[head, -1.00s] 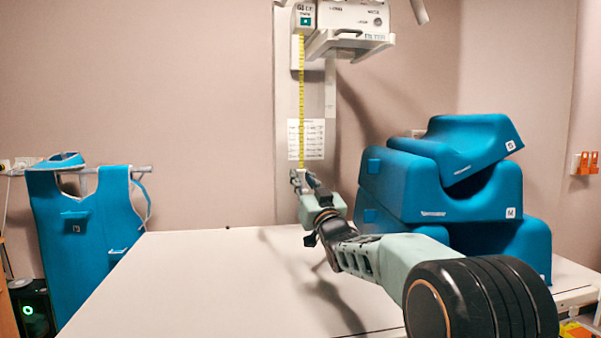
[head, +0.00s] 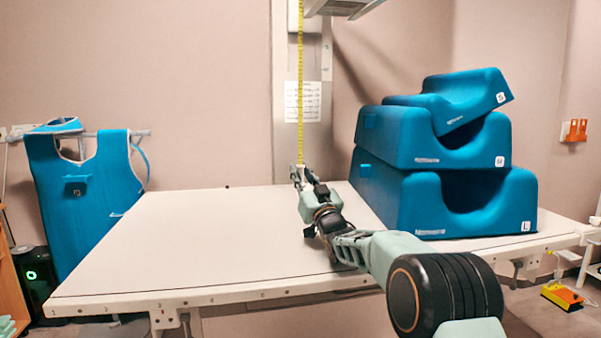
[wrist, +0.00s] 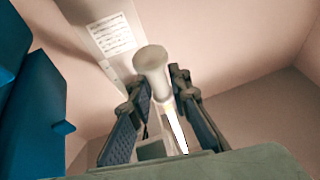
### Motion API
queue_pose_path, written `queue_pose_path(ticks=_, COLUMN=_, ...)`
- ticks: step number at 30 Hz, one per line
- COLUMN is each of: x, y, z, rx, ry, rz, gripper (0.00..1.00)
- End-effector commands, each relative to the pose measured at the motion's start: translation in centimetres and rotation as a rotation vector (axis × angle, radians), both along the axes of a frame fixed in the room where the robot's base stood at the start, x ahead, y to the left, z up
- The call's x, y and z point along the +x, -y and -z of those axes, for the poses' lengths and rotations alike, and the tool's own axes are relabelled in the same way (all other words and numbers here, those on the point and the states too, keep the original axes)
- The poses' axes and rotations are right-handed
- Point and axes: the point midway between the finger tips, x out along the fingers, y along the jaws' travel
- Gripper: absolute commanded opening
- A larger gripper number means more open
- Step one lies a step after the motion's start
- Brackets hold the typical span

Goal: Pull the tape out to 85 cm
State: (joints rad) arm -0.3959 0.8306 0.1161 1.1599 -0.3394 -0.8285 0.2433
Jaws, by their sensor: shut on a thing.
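A yellow tape (head: 301,80) hangs straight down in front of the grey column in the head view. It runs from the top edge of the picture to my gripper (head: 298,172). The tape's housing is out of view above, and the scale is too small to read. My gripper is shut on the tape's lower end, above the back part of the table. In the wrist view, the gripper's fingers (wrist: 163,92) stand either side of a pale rounded piece (wrist: 152,62), with a narrow pale strip (wrist: 178,128) below it. Their exact contact is hard to make out.
The white table (head: 180,240) is mostly clear at left and centre. Blue foam blocks (head: 440,195) are stacked at its right, close to my arm. A grey column (head: 287,140) with a paper chart (head: 312,101) stands behind. A blue apron (head: 85,205) hangs at left.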

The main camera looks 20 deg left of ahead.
Motion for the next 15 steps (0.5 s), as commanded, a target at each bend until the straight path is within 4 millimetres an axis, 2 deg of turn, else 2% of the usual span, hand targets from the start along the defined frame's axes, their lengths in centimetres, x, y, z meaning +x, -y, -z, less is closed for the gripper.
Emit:
queue_pose_path(ticks=3, x=-0.06, y=-0.15, z=0.16, rx=-0.003, ry=-0.002, rz=-0.002, gripper=0.0)
queue_pose_path(ticks=4, x=-0.06, y=-0.15, z=0.16, rx=-0.003, ry=-0.002, rz=-0.002, gripper=0.21)
queue_pose_path(ticks=15, x=-0.16, y=0.09, z=0.09, rx=-0.001, ry=-0.001, rz=0.0, gripper=0.22)
